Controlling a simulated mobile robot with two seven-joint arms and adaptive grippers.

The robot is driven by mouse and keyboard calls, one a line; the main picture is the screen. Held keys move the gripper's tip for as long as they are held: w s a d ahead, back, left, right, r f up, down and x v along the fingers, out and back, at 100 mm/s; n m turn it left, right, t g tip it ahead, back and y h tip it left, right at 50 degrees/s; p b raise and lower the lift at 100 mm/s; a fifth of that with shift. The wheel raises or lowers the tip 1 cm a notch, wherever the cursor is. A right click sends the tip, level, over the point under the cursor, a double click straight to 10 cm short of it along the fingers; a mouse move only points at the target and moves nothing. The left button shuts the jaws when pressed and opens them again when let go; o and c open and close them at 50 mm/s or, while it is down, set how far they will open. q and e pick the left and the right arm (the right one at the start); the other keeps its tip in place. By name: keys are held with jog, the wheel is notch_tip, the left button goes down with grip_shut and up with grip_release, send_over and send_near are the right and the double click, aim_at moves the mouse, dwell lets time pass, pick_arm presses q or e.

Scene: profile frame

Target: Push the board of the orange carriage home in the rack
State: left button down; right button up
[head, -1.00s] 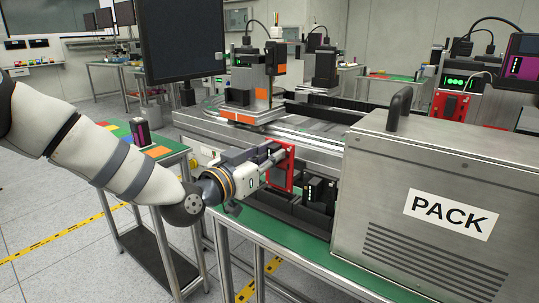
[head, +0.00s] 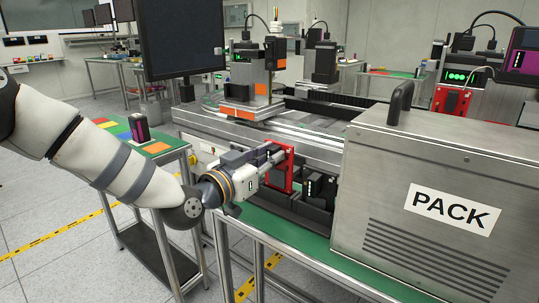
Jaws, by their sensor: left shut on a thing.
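The orange carriage (head: 240,113) stands on the metal rail bed, a dark tower on an orange-edged base. Below the bed's front, a low dark rack (head: 318,188) holds black modules, with a red upright plate (head: 285,176) at its left. My right gripper is not in view.
A large metal box marked PACK (head: 420,190) stands close to the right of the rack. A dark monitor (head: 181,38) rises behind my left arm. A small side table (head: 170,156) with coloured squares stands at the left. Green tabletop (head: 285,236) is free in front.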

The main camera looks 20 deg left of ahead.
pick_arm(q)
jog(key=shift+f+b, duration=0.35)
jog(key=shift+f, duration=1.1)
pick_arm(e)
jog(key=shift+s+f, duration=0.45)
pick_arm(q)
jog(key=c, duration=1.4)
grip_release()
jog(key=shift+c, duration=0.2)
jog(key=v, duration=1.2)
